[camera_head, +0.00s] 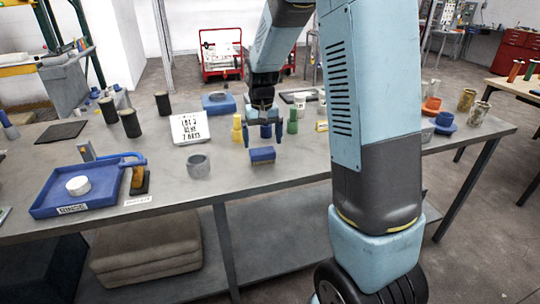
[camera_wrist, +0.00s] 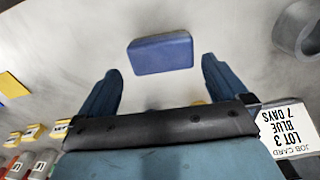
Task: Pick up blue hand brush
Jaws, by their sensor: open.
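A blue block-shaped item (camera_head: 262,155), which looks like the blue hand brush, lies on the grey table near its front edge. It also shows in the wrist view (camera_wrist: 160,53), top centre; its bristles cannot be made out. My gripper (camera_head: 264,136) is open and points down just behind and above it. In the wrist view, the fingers of my gripper (camera_wrist: 159,68) stand apart on either side, with the blue item beyond and between their tips. I see no contact, and nothing is held.
A grey cup (camera_head: 199,167) stands left of the blue item, with a job card (camera_head: 190,128) behind it. A blue tray (camera_head: 75,196) holds a white round piece at the left. Yellow (camera_head: 237,130) and green (camera_head: 292,122) pieces stand close to my gripper.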

